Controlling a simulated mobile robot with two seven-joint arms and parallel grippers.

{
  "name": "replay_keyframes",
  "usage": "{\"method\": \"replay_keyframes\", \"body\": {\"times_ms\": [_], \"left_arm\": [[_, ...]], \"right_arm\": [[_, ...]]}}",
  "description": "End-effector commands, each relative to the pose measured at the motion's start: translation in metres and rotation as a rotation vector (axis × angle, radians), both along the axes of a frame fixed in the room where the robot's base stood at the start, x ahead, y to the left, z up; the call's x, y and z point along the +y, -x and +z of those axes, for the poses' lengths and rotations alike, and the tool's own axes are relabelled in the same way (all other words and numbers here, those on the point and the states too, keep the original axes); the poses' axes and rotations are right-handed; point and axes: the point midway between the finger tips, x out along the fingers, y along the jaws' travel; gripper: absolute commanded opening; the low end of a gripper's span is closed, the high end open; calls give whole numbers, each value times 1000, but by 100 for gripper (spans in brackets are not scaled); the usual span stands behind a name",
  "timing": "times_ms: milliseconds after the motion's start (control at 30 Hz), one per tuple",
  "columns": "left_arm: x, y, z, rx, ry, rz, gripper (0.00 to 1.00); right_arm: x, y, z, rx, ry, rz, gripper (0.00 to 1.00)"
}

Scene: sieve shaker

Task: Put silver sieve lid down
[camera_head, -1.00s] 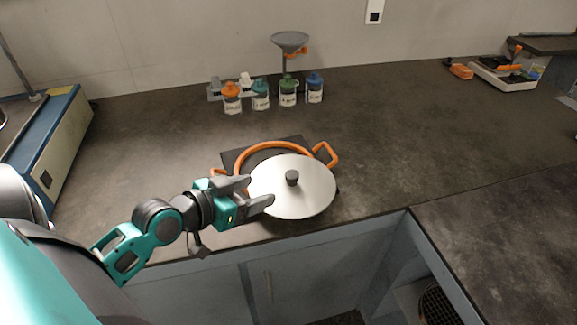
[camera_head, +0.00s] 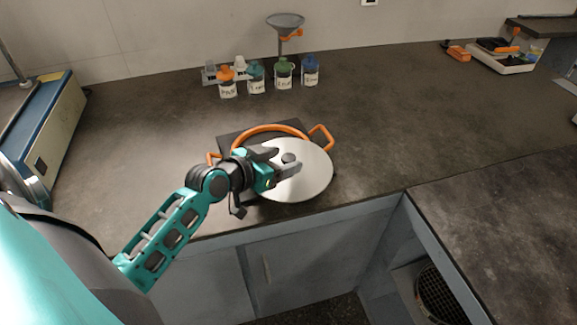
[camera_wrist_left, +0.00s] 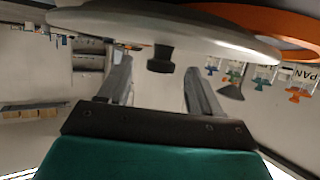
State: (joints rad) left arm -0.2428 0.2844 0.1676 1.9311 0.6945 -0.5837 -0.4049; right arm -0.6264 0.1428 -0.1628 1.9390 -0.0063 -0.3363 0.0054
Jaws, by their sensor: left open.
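The silver sieve lid (camera_head: 308,182) is a round disc with a dark knob (camera_head: 289,158). It overlaps the front of an orange-rimmed round pan (camera_head: 262,131) near the counter's front edge; the exact contact beneath it is hidden. My left gripper (camera_head: 285,160) is open, with its fingers over the lid on either side of the knob. In the left wrist view, the knob (camera_wrist_left: 160,57) lies between the fingers' directions, with visible gaps to both, and the lid (camera_wrist_left: 185,28) spans the top. My right gripper is not in view.
Several labelled jars (camera_head: 256,80) and a grey funnel on a stand (camera_head: 285,22) are at the back. A blue and beige device (camera_head: 48,135) stands at left, and a white tray (camera_head: 503,60) at back right. The counter right of the pan is clear.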

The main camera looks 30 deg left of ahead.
Motion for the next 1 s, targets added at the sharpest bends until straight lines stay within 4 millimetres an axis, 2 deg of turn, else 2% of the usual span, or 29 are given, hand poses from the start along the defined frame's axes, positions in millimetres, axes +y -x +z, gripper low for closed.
{"method": "replay_keyframes", "body": {"times_ms": [200, 500, 1000], "left_arm": [[-3, -24, -9, 0, 1, 1, 64], [-4, -27, -11, 1, -1, 1, 63], [-4, -26, -11, 1, -1, 1, 15]], "right_arm": [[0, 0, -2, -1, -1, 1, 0], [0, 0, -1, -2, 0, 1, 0], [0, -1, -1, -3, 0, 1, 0]]}}
